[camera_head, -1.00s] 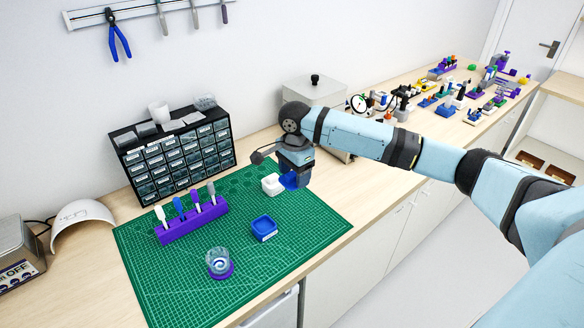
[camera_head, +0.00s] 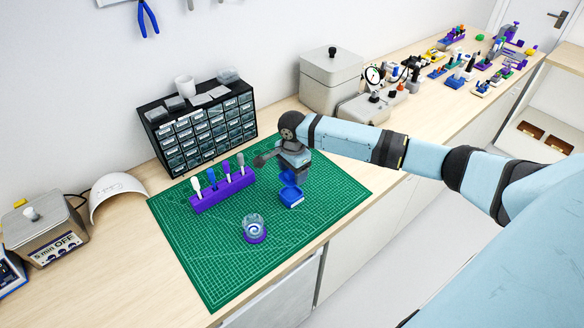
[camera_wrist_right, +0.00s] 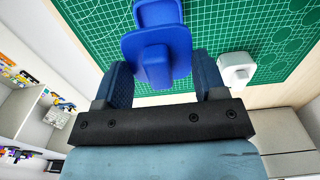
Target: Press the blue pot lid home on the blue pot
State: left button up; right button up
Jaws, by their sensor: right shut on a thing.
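The blue pot (camera_head: 291,199) stands on the green cutting mat (camera_head: 230,272). My right gripper (camera_head: 291,173) points down and is shut on the blue pot lid (camera_head: 289,180), just above the pot. In the right wrist view the lid (camera_wrist_right: 156,45) is between the fingers, and the pot (camera_wrist_right: 158,11) shows partly behind it, offset from it. The lid hides part of the pot, and I cannot tell whether they touch. My left gripper is not in view.
A clear jar on a purple base (camera_head: 255,230) and a purple rack (camera_head: 222,193) with several tools stand on the mat. A white pot (camera_wrist_right: 237,68) shows in the right wrist view. A drawer cabinet (camera_head: 205,127) stands behind. The mat's front is clear.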

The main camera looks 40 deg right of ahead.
aim_at(292, 194)
jog(key=shift+f, duration=0.1)
jog(key=shift+f, duration=3.15)
jog(key=shift+f, duration=0.25)
jog(key=shift+s+f, duration=0.15)
jog(key=shift+f, duration=0.05)
jog(key=o, duration=1)
jog(key=shift+r, duration=0.1)
notch_tip(292, 194, up, 14)
jog(key=shift+f+b, duration=0.2)
jog(key=shift+b, duration=0.65)
